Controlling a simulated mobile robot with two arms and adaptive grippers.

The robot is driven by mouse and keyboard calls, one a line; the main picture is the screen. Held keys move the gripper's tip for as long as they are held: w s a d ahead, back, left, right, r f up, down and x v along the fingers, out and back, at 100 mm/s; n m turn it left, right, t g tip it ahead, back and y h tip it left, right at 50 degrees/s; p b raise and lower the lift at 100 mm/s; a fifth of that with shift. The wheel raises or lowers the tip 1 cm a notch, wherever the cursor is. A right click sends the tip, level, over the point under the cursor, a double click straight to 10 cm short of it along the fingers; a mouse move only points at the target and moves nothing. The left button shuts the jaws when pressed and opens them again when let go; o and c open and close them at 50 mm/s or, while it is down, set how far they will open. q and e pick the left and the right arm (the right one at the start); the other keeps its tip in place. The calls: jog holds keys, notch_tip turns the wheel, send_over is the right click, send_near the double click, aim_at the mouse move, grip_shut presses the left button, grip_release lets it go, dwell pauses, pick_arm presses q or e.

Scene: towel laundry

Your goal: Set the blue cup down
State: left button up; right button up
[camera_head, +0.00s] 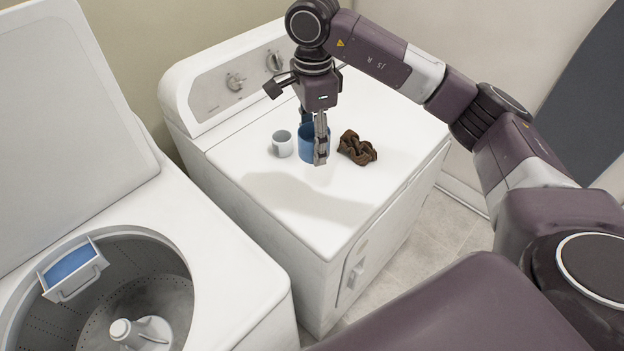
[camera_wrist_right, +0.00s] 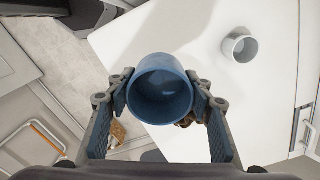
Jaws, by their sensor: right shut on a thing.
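The blue cup (camera_head: 306,143) is upright at the top of the white dryer, between a white cup and a brown crumpled cloth. My right gripper (camera_head: 321,150) points down and is shut on the blue cup. In the right wrist view the blue cup (camera_wrist_right: 160,90) sits between the two fingers of my right gripper (camera_wrist_right: 161,92), with its open mouth facing the camera and nothing visible inside. I cannot tell whether its base touches the dryer top. My left gripper is not in view.
The white cup (camera_head: 282,144) stands close left of the blue cup, and the brown cloth (camera_head: 357,147) lies close to its right. The front of the dryer top (camera_head: 315,215) is clear. An open washer (camera_head: 215,235) with a blue-filled drawer (camera_head: 72,268) stands at the left.

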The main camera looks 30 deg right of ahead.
jog(key=p, duration=0.2)
send_over(313, 192)
notch_tip(313, 192, down, 9)
jog(key=shift+s+f, duration=0.1)
jog(key=shift+a+f+p, duration=0.1)
jog(key=shift+f+p, duration=0.15)
jog(key=shift+p, duration=0.05)
notch_tip(313, 192, down, 4)
jog(key=shift+f+p, duration=0.1)
jog(key=shift+p, duration=0.55)
jog(key=shift+f, duration=0.15)
jog(key=o, duration=1.1)
